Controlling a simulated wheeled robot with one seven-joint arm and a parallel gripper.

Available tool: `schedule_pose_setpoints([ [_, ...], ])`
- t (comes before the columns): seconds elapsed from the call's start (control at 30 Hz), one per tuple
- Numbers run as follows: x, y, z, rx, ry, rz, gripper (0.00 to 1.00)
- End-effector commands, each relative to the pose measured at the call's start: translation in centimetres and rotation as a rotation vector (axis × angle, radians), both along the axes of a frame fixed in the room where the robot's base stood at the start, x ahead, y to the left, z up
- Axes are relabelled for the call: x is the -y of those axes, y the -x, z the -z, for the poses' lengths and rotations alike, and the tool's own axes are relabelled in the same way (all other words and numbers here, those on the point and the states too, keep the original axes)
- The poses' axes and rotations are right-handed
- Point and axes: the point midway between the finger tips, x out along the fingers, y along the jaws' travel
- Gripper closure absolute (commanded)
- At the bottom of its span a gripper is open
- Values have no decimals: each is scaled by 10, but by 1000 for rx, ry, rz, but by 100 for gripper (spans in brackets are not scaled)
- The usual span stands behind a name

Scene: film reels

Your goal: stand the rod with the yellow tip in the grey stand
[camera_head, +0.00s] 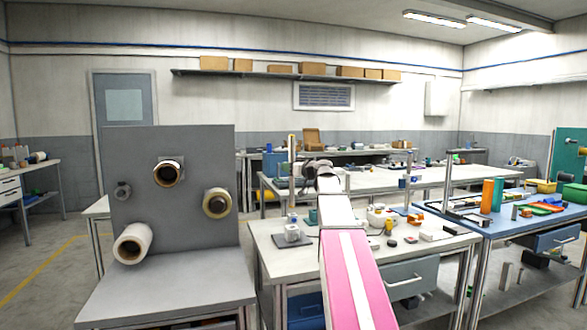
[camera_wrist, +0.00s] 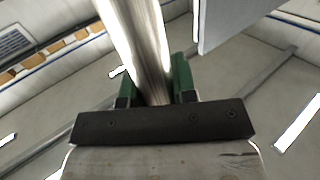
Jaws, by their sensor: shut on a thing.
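My gripper (camera_wrist: 153,88) is shut on a pale rod (camera_wrist: 143,40), which runs between its green fingers in the wrist view. In the head view the rod (camera_head: 291,152) stands about upright at the left of my gripper (camera_head: 298,171). The yellow tip cannot be made out clearly. A small grey stand (camera_head: 292,234) sits on a dark base plate near the left side of the white-topped table. The rod's lower end is over or at this stand. I cannot tell whether it is inside or just above it.
A grey panel (camera_head: 205,150) with several rolls on pegs stands to the left. The white-topped table (camera_head: 340,247) holds small loose items on its right. A blue-topped bench (camera_head: 505,224) with orange and green cylinders stands at the right.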

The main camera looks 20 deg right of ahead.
Motion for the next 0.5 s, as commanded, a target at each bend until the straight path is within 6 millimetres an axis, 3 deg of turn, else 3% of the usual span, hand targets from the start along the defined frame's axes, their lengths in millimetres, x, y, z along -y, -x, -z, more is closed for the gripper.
schedule_pose_setpoints([
  [0.5, -1, 1, 43, -1, -1, 0, 100],
])
